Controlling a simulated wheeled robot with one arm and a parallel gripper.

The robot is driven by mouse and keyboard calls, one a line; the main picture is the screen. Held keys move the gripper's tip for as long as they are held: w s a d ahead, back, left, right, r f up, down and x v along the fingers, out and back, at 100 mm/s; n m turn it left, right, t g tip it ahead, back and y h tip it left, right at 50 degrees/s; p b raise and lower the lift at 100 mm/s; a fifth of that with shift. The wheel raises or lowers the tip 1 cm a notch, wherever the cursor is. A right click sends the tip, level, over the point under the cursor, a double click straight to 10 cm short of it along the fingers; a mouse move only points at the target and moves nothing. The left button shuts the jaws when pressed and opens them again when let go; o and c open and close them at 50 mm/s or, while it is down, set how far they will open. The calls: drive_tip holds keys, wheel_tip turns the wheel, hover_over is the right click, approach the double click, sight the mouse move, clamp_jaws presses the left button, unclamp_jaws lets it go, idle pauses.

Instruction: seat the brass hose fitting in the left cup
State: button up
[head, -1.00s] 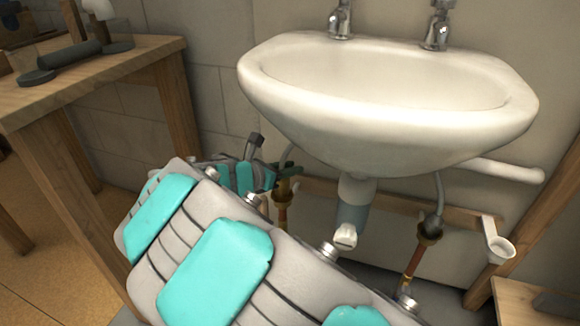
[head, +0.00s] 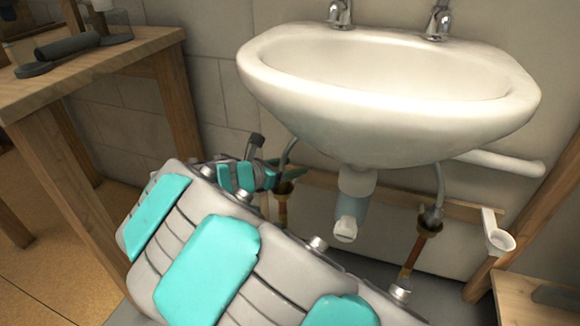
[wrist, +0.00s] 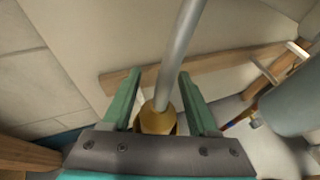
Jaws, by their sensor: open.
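My gripper (head: 280,170) is under the left side of the sink, at the left cup (head: 284,187). In the wrist view my gripper (wrist: 158,90) is open, with one green finger on each side of a grey hose (wrist: 180,52). The hose runs down to a brass-coloured part (wrist: 158,121) between the fingers. My gripper's palm hides its lower side. I cannot tell the brass fitting from the cup there, or how deep the fitting sits. In the head view the left hose (head: 289,151) comes down from the sink to the left cup.
A white sink (head: 390,95) hangs above, with a drain pipe (head: 351,205) at its middle. To the right, another hose ends at the right cup (head: 430,221). A wooden rail (head: 395,203) runs behind. A wooden bench (head: 95,75) stands at the left.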

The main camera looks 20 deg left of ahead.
drive_tip(key=shift+s, duration=0.1)
drive_tip(key=p+v, duration=0.1)
drive_tip(key=v, duration=0.6)
drive_tip(key=shift+s+a+r, duration=0.15)
drive_tip(key=shift+s+a, duration=0.05)
drive_tip(key=shift+s, duration=0.05)
idle(0.4)
